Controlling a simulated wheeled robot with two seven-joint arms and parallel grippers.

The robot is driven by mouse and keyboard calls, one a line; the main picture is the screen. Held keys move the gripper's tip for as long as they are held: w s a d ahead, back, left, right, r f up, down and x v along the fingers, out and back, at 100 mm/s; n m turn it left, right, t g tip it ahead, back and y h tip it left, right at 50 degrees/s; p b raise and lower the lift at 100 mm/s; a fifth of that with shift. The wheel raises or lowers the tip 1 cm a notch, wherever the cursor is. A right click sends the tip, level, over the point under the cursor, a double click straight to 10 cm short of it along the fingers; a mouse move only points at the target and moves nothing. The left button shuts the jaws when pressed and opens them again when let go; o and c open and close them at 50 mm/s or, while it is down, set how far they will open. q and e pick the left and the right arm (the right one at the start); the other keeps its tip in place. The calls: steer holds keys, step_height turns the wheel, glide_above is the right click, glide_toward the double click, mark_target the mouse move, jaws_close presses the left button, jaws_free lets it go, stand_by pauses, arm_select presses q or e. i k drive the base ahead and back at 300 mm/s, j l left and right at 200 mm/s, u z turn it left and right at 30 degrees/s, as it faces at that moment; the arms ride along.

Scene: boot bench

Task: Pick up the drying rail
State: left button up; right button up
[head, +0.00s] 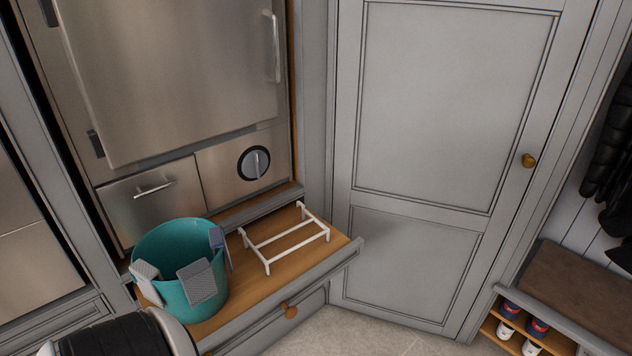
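The drying rail (287,243) is a white frame with several thin bars and short upright ends. It sits on the wooden surface of a pulled-out shelf (330,246), to the right of a teal bucket. Nothing holds it. Neither of my grippers shows in the head view.
The teal bucket (176,250), with grey and blue cloths over its rim, stands on the same shelf, left of the rail. A steel appliance (170,70) rises behind. A grey door (430,130) is at right. A low shoe rack (527,325) holds several shoes.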

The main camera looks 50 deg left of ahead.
mark_target(247, 242)
steer(key=i+l+u, duration=0.1)
steer(key=i+u, duration=0.35)
steer(key=i+l+u, duration=0.2)
steer(key=u, duration=0.25)
steer(key=i+l+u, duration=0.35)
steer(key=u, duration=0.15)
steer(key=i+l, duration=0.05)
steer(key=i, duration=0.05)
